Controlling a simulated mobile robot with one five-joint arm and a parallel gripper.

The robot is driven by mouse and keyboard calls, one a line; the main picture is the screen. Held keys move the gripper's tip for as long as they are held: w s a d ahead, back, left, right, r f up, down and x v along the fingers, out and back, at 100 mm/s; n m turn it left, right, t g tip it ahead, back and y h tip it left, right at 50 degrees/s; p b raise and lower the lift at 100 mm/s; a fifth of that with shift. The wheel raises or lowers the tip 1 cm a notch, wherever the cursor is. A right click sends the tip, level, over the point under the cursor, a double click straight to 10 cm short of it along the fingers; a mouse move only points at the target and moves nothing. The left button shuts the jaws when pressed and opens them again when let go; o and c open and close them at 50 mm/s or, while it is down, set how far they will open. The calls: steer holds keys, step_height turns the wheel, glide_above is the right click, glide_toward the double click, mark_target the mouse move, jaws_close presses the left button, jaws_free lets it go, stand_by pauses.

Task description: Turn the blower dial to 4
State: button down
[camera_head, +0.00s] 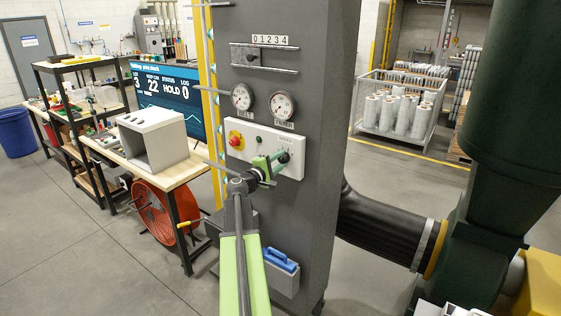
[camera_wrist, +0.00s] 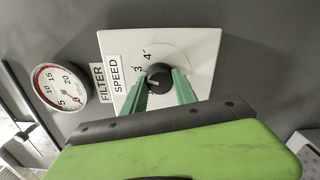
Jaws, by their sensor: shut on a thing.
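The blower dial is a round black knob (camera_wrist: 159,72) on a white panel (camera_wrist: 195,50) labelled SPEED, with the marks 3 and 4 visible beside it. It also shows in the head view, as a dark knob (camera_head: 284,158) at the right end of the white control panel (camera_head: 240,153). My gripper (camera_wrist: 160,80) has its two green fingers on either side of the knob, shut on it. My gripper (camera_head: 281,158) reaches the panel in the head view. A small light mark shows on the knob, but its exact setting is hard to tell. The lower marks are hidden by the fingers.
A red button (camera_head: 235,139) sits left on the same panel. Two round gauges (camera_head: 242,97) (camera_head: 282,104) and a slider bar (camera_head: 265,57) are above it on the grey column. A workbench (camera_head: 170,178) stands to the left.

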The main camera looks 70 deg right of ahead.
steer(key=m, duration=0.4)
steer(key=shift+s+m, duration=0.1)
steer(key=shift+m, duration=2.1)
steer(key=c, duration=1)
jaws_free()
steer(key=shift+o, duration=0.2)
steer(key=v, duration=1.7)
steer(key=shift+a, duration=0.2)
